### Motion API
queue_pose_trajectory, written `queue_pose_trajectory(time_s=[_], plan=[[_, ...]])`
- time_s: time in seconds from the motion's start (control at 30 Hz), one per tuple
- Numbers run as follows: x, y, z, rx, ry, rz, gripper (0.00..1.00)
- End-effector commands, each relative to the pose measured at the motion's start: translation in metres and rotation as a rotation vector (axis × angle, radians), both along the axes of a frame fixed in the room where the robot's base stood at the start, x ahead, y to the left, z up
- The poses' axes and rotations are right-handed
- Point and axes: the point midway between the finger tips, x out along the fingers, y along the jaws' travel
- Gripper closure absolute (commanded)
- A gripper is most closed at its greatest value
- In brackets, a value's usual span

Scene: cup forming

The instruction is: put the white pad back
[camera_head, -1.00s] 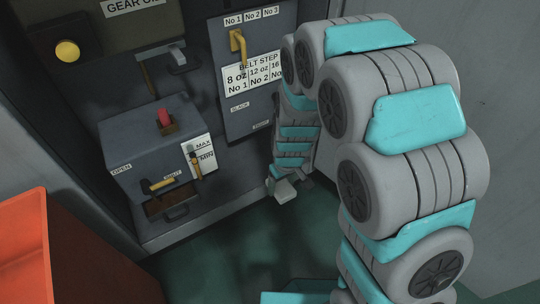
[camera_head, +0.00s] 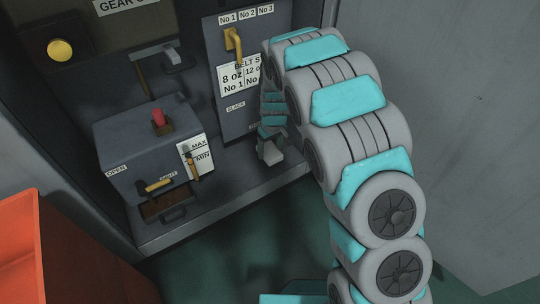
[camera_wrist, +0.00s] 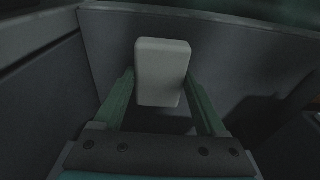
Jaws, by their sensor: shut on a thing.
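The white pad (camera_wrist: 162,70) is a pale block with rounded corners. In the wrist view it sits between the two green fingers of my gripper (camera_wrist: 160,98), which is shut on it. In the head view my gripper (camera_head: 270,154) points down near the lower right of the dark machine, in front of the panel with the belt step label. The pad is hard to make out there. Dark grey walls surround the gripper in the wrist view.
A grey box (camera_head: 150,150) with a red switch (camera_head: 158,118) stands left of my gripper. Below it is a small open drawer (camera_head: 165,207). A yellow lever (camera_head: 233,42) is on the labelled panel (camera_head: 240,90). An orange bin (camera_head: 20,250) stands at the lower left.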

Motion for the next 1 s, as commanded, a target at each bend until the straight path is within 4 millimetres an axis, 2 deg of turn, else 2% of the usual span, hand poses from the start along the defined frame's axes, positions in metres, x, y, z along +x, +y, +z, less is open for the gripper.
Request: queue_pose_trajectory(time_s=[0.3, 0.67, 0.7, 0.9, 1.0], plan=[[0.0, 0.0, -0.034, 0.0, 0.0, -0.001, 0.78], [0.0, 0.0, -0.037, 0.001, -0.001, -0.001, 0.78], [0.0, 0.0, -0.036, 0.001, -0.002, -0.001, 0.23], [0.0, 0.0, -0.036, 0.001, -0.002, -0.001, 0.0], [0.0, 0.0, -0.036, 0.001, -0.002, -0.001, 0.0]])
